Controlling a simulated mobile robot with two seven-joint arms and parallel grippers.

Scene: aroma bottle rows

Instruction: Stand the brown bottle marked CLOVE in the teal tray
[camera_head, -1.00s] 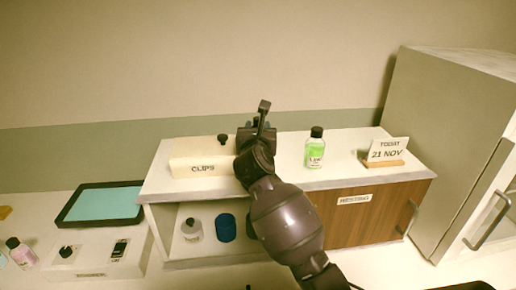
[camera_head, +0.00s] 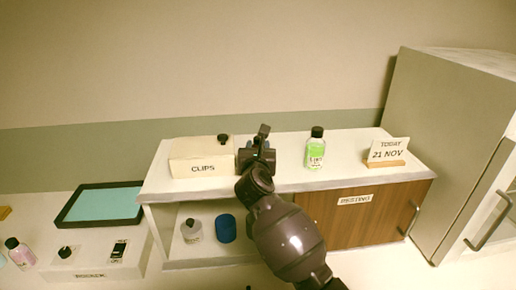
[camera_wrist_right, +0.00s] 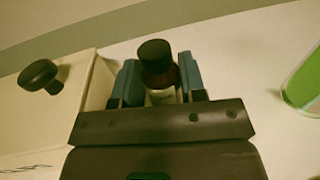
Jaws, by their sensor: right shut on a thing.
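My right gripper (camera_head: 260,143) is over the white cabinet top, just right of the CLIPS box. In the right wrist view its blue-grey pads (camera_wrist_right: 160,82) are shut on a brown bottle (camera_wrist_right: 160,78) with a black cap and a pale label. The label's word is too small and blurred to read. The bottle looks upright; I cannot tell whether its base touches the top. In the head view the gripper hides most of it. The teal tray (camera_head: 105,205), with a dark rim, lies at the left on the lower counter, its visible floor empty. My left gripper is out of view.
The CLIPS box (camera_head: 202,168) and a black knob (camera_head: 223,138) are left of the gripper. A green bottle (camera_head: 315,150) and date sign (camera_head: 386,152) stand right. A pink bottle (camera_head: 19,253) and switch box (camera_head: 90,262) are near the tray. A tall cabinet (camera_head: 440,140) bounds the right.

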